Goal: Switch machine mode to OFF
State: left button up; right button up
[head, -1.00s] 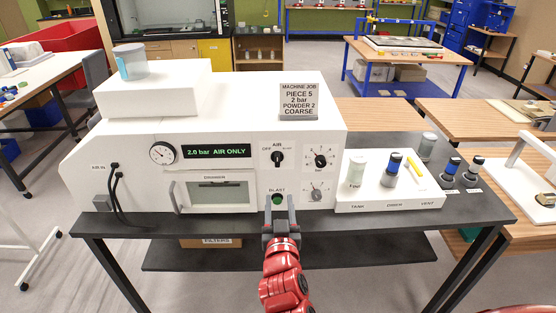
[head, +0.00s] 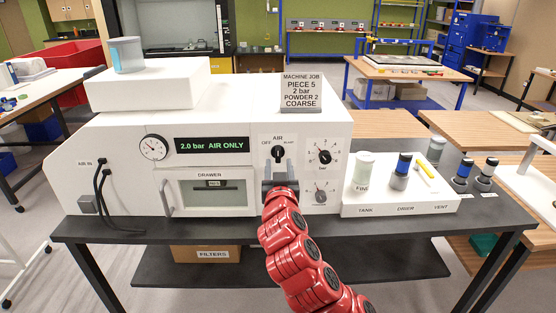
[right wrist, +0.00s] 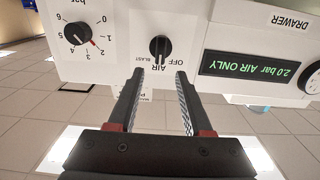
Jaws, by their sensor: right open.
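The white blasting machine (head: 110,140) stands on a dark table. Its black mode knob (head: 278,152) sits under the label AIR, with OFF at its left and BLAST at its right. The knob points about straight up, towards AIR. The display (head: 212,145) reads "2.0 bar AIR ONLY". My right gripper (head: 280,168) is open and empty, just below and in front of the knob. In the right wrist view the panel appears upside down, and the knob (right wrist: 159,48) lies just beyond and between the open fingertips (right wrist: 160,73), seemingly apart from them. My left gripper is not in view.
The green button seen earlier is hidden behind my gripper. A drawer (head: 213,192) is at the left. A white tray (head: 400,203) with several bottles stands right. A job sign (head: 301,95) stands on top.

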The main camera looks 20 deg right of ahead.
aim_at(278, 152)
jog(key=shift+p+x, duration=0.95)
jog(key=shift+x, duration=1.95)
grip_shut()
